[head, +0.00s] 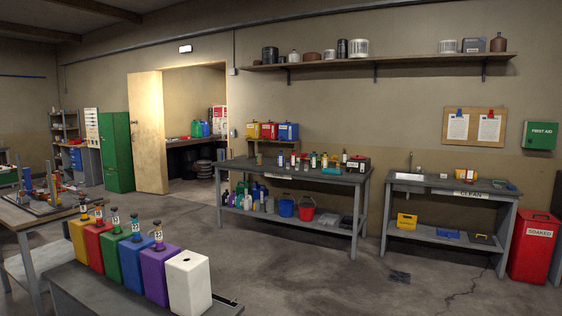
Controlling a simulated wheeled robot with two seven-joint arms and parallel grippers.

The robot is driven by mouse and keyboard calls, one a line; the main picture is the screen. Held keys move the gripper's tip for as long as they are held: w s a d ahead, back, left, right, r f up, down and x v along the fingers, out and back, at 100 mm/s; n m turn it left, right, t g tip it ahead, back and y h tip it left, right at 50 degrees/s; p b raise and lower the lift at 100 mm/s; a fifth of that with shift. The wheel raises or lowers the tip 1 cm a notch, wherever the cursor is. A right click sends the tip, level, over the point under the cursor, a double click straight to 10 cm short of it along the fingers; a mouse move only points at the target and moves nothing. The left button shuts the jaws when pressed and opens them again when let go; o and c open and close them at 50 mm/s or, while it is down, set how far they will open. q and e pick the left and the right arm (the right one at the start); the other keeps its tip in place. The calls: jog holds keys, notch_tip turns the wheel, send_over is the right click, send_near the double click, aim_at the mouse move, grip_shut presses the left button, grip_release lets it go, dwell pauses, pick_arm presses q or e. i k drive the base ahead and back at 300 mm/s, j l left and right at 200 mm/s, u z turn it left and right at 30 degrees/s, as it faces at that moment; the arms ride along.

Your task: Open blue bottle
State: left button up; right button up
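A blue bottle (142,271) stands upright on a grey bench in the front left. Neither of my grippers is in view.
A yellow (78,240) and a red bottle (95,246) complete the row's left; a white container (189,287) ends its right. A workbench (235,166) with small bottles and a sink table (430,183) stand behind. The middle floor (300,265) is clear.

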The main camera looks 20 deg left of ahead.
aim_at(280, 157)
jog(key=i+j+u, duration=0.15)
jog(key=i+j, duration=0.15)
jog(key=i, duration=0.2)
jog(key=i+j+u, duration=0.1)
jog(key=i+j, duration=0.2)
jog(key=i, duration=0.2)
jog(key=i+j+u, duration=0.15)
jog(key=i, duration=0.4)
jog(key=i+z, duration=0.25)
jog(key=i, duration=0.55)
jog(key=i+z, duration=0.25)
jog(key=i, duration=0.6)
jog(key=i+u, duration=0.2)
jog(key=i, duration=0.35)
jog(key=i+u, duration=0.25)
jog(key=i, duration=0.3)
jog(key=i+l+u, duration=0.2)
jog(key=i, duration=0.35)
jog(key=i+j+u, duration=0.3)
jog(key=i+u, duration=0.15)
jog(key=i, duration=0.15)
jog(key=i+u, duration=0.5)
jog(key=i, duration=0.15)
jog(key=i+l+u, duration=0.15)
jog(key=i+u, duration=0.3)
jog(key=i, duration=0.2)
